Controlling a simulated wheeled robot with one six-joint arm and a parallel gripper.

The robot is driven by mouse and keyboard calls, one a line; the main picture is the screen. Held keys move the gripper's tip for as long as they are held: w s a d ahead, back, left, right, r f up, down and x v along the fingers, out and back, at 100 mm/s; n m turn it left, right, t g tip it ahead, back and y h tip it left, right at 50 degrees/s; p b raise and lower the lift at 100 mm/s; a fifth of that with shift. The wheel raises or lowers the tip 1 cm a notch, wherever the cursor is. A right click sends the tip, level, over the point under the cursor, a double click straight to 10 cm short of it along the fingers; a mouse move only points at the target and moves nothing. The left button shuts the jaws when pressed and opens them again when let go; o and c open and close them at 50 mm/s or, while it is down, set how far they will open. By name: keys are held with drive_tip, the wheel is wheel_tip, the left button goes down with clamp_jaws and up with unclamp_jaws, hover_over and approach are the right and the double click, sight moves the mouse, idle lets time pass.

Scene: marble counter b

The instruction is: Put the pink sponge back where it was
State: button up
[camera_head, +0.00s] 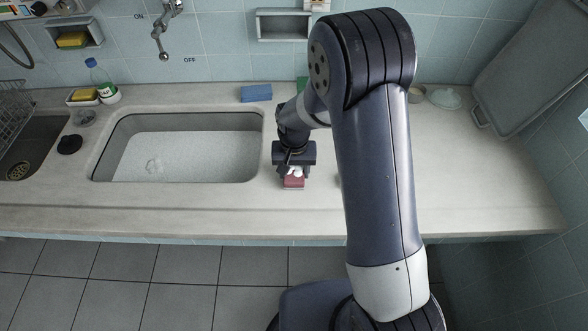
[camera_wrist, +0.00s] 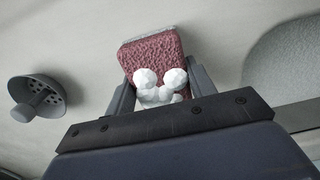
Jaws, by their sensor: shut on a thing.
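The pink sponge (camera_head: 293,183) is at my gripper's tips, over the counter just right of the sink. In the wrist view the sponge (camera_wrist: 152,52) shows a rough pink face and a grey edge, and sits between the two fingers. My gripper (camera_head: 293,172) is shut on it; its fingers also show in the wrist view (camera_wrist: 160,84). White rounded lumps (camera_wrist: 158,88) lie against the sponge's near side. I cannot tell whether the sponge touches the counter.
The sink (camera_head: 185,150) is left of my gripper. A blue sponge (camera_head: 256,93) lies behind it, and a green thing (camera_head: 302,84) is partly hidden by my arm. A grey perforated piece (camera_wrist: 38,95) lies nearby.

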sight(294, 170)
drive_tip(key=shift+f, duration=0.1)
drive_tip(key=shift+f, duration=0.15)
drive_tip(key=o, duration=0.9)
drive_tip(key=shift+o, duration=0.2)
wheel_tip(294, 170, up, 13)
drive_tip(key=shift+f+b, duration=0.2)
drive_tip(key=shift+b, duration=0.2)
